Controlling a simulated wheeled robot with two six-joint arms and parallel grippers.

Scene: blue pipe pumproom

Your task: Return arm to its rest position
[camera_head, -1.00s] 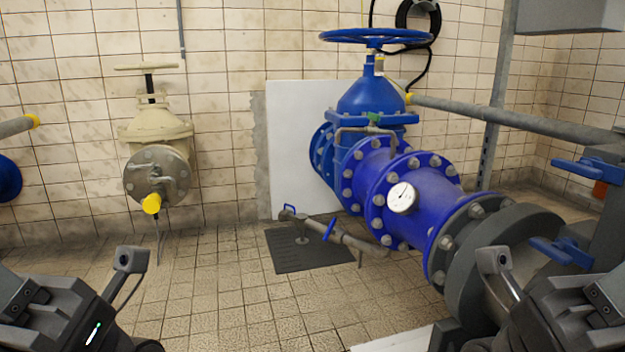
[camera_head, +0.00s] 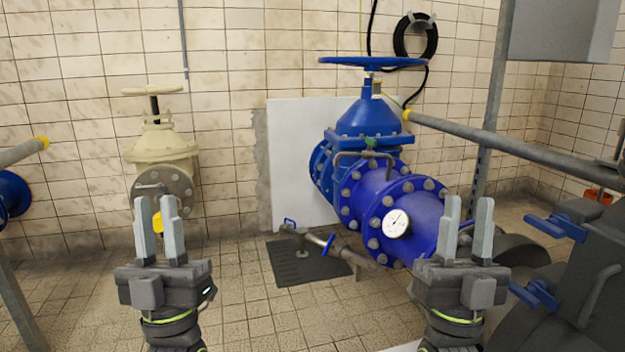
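My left gripper (camera_head: 159,228) stands upright at the lower left, its two grey fingers pointing up with a gap between them. It is open and empty, and in the picture it overlaps the lower part of the cream valve (camera_head: 160,150). My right gripper (camera_head: 468,228) stands upright at the lower right in the same pose. Its fingers are apart with nothing held between them. It appears in front of the blue pipe (camera_head: 385,205) and hides part of its flanged end. I cannot tell how far it is from the pipe.
A blue valve with a handwheel (camera_head: 372,62) and a pressure gauge (camera_head: 396,223) stand right of centre. A thin pipe with a small blue lever (camera_head: 328,244) crosses a dark floor mat (camera_head: 290,268). Dark equipment with blue handles (camera_head: 556,226) fills the right.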

